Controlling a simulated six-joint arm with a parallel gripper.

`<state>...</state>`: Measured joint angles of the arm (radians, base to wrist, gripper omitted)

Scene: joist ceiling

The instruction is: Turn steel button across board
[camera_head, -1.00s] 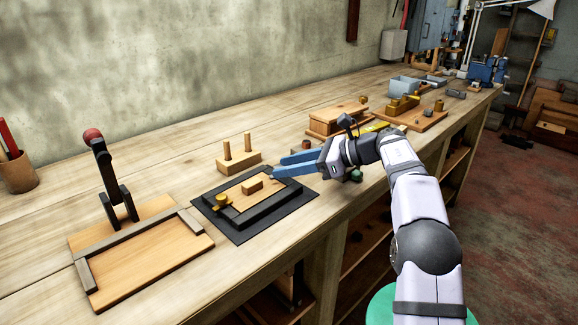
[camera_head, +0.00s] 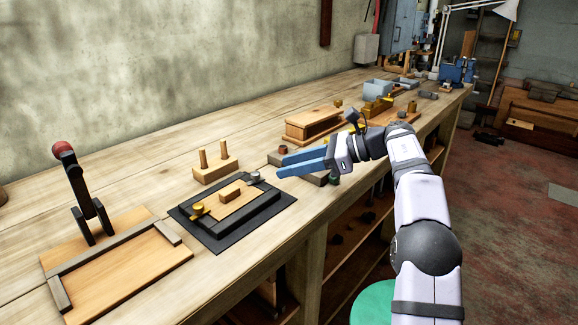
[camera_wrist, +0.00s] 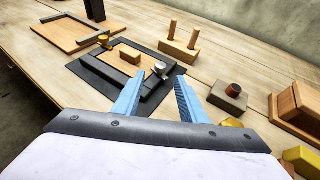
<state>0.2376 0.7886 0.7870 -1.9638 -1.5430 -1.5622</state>
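The steel button (camera_head: 254,177) is a small silver knob on the far right corner of a black frame (camera_head: 240,226). It also shows in the wrist view (camera_wrist: 160,68), just beyond my fingertips. I cannot tell which way its arm points. A light wooden board (camera_head: 225,205) with a wooden block handle (camera_head: 231,193) lies inside the frame. A brass button (camera_head: 197,210) sits at the frame's left side. My gripper (camera_head: 279,167), with blue fingers, is open and empty, just right of the steel button and apart from it. It also shows in the wrist view (camera_wrist: 157,84).
A two-peg wooden block (camera_head: 215,170) stands behind the frame. A toggle clamp on a wooden jig (camera_head: 130,262) is at the left. A dark block with a reddish-brown knob (camera_wrist: 233,90) and a wooden box (camera_head: 314,125) lie to the right. Bare bench shows behind them.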

